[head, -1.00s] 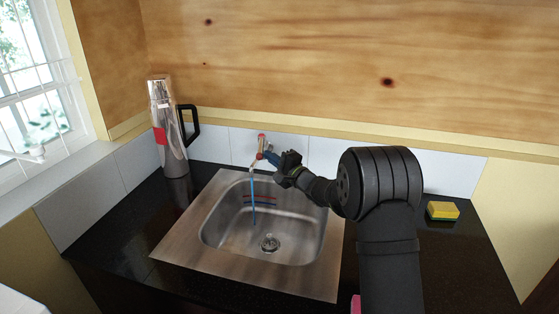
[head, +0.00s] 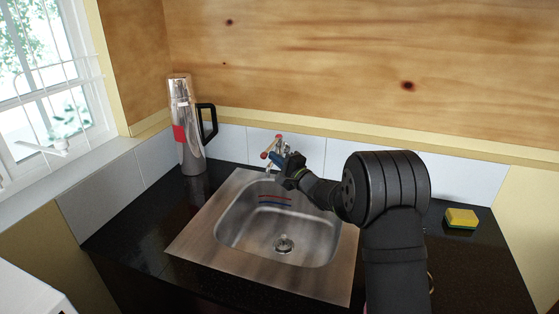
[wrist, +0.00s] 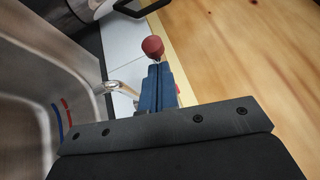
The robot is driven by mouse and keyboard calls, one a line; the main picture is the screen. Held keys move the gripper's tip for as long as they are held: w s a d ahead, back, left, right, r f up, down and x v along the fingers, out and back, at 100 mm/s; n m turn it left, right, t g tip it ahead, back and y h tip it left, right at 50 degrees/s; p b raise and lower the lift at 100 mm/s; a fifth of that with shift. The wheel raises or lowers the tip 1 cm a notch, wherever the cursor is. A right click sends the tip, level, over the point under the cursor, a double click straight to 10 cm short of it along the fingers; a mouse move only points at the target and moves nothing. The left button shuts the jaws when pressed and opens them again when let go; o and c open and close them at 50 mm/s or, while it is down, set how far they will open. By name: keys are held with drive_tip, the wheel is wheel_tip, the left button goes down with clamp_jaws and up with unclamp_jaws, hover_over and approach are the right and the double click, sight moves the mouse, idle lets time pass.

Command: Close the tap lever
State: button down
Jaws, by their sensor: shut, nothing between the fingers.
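The tap (head: 268,169) is on the tiled wall above the sink's back edge, partly hidden by my gripper. Its lever has a round red knob (head: 264,155), pointing to the left; the knob (wrist: 152,46) also shows just beyond my fingertips in the wrist view. No water stream shows below the spout (wrist: 124,87). My gripper (head: 275,157) has blue fingers, shut together with nothing between them, right beside the lever. The fingers (wrist: 157,72) seem very near or against the lever; I cannot tell if they touch.
The steel sink (head: 205,238) is set in a black counter (head: 140,222). A shiny flask (head: 190,135) with a black handle stands at the back left. A yellow sponge (head: 461,217) lies at the right. The counter between flask and front edge is clear.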

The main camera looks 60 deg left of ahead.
drive_tip(key=v, duration=1.2)
drive_tip(key=shift+s+d+f, duration=0.15)
drive_tip(key=shift+d, duration=0.05)
drive_tip(key=c, duration=2)
unclamp_jaws()
drive_tip(key=shift+d, duration=0.25)
drive_tip(key=o, duration=0.4)
drive_tip(key=shift+d+f, duration=0.1)
drive_tip(key=shift+d, duration=0.05)
drive_tip(key=o, duration=1.1)
drive_tip(key=shift+s, duration=0.15)
